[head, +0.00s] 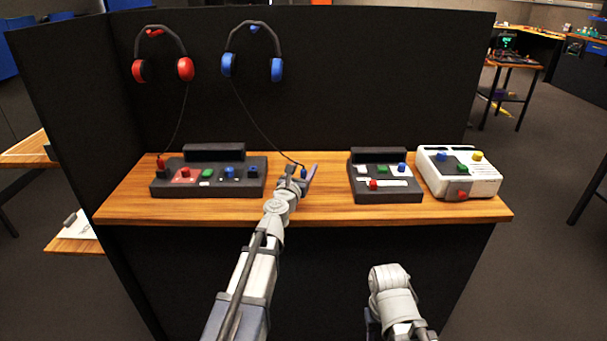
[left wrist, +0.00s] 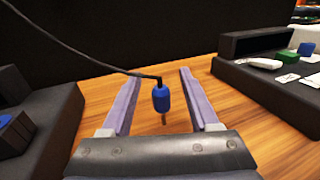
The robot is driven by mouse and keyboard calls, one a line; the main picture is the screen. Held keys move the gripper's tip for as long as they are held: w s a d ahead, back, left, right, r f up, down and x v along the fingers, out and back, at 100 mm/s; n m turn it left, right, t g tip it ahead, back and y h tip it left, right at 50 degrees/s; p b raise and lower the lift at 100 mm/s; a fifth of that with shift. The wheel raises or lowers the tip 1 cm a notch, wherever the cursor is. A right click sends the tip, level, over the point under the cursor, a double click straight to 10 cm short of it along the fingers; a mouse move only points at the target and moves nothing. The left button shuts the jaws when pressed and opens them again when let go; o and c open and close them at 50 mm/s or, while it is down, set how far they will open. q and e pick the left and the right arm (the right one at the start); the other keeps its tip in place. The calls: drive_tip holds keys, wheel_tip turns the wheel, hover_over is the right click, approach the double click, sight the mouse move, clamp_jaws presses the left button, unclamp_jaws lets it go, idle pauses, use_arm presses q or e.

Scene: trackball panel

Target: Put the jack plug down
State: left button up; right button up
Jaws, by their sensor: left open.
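The blue jack plug (head: 303,173) is at the right end of a thin black cord that runs down from the blue headphones (head: 252,52). In the left wrist view the plug (left wrist: 161,98) is upright with its metal tip down, over the wooden tabletop. Whether the tip touches the wood I cannot tell. My left gripper (left wrist: 157,92) is open, with one finger on each side of the plug and gaps between. In the head view the left gripper (head: 300,172) is above the shelf, right of the left panel. My right gripper does not show; only part of that arm does.
The wooden shelf (head: 325,207) holds a black panel (head: 208,192) at left, another black panel (head: 387,197) and a white box (head: 480,172) at right. Red headphones (head: 160,52) hang on the black back wall, their cord ending at a red plug (head: 161,162). Bare wood lies between the black panels.

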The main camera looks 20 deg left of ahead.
sight(303, 166)
use_arm(q)
drive_tip(key=shift+c, duration=0.3)
clamp_jaws()
drive_tip(key=shift+r, duration=0.15)
idle(0.3)
wheel_tip(303, 166, up, 10)
drive_tip(key=p, duration=1)
